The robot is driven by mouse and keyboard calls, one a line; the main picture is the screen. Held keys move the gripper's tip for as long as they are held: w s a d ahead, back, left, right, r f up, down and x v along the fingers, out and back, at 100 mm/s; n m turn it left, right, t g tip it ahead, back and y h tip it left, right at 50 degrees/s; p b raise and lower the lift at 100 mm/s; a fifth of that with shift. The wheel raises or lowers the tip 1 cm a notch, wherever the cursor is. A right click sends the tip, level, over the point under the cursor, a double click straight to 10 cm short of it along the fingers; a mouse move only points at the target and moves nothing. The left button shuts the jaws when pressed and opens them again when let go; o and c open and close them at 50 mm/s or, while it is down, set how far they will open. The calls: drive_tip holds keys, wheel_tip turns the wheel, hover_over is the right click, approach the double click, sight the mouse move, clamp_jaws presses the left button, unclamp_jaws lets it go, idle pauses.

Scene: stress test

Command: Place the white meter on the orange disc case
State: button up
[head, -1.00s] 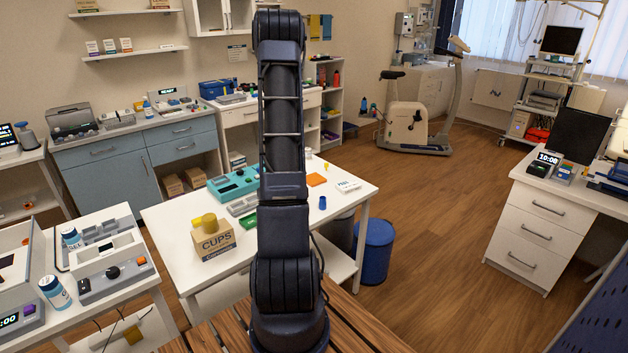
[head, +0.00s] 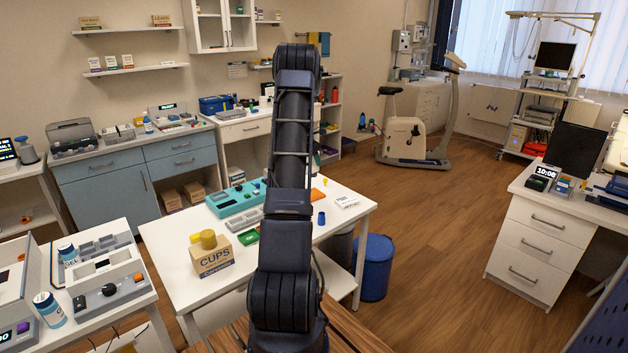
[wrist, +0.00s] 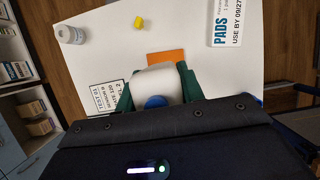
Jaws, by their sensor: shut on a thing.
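The white meter (wrist: 157,82) is between the green fingers of my gripper (wrist: 156,90) in the wrist view, and the gripper is shut on it. A round blue part (wrist: 155,102) shows at its near side. The orange disc case (wrist: 166,57) lies flat on the white table, just beyond the meter in the wrist view and partly covered by it. I cannot tell the height of the meter above the case. In the head view a strip of the orange case (head: 317,195) shows right of my arm. My gripper and the meter are hidden there behind my arm.
On the white table (head: 335,226) stand a CUPS box (head: 211,259), a teal tray (head: 228,202), a white PADS box (head: 346,201) and a blue cup (head: 321,218). In the wrist view a yellow piece (wrist: 138,23) and white jar (wrist: 70,35) lie beyond the case.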

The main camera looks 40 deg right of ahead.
wheel_tip(320, 180, down, 10)
drive_tip(key=shift+r, duration=0.15)
idle(0.4)
drive_tip(key=o, duration=1.1)
drive_tip(key=shift+c, duration=0.2)
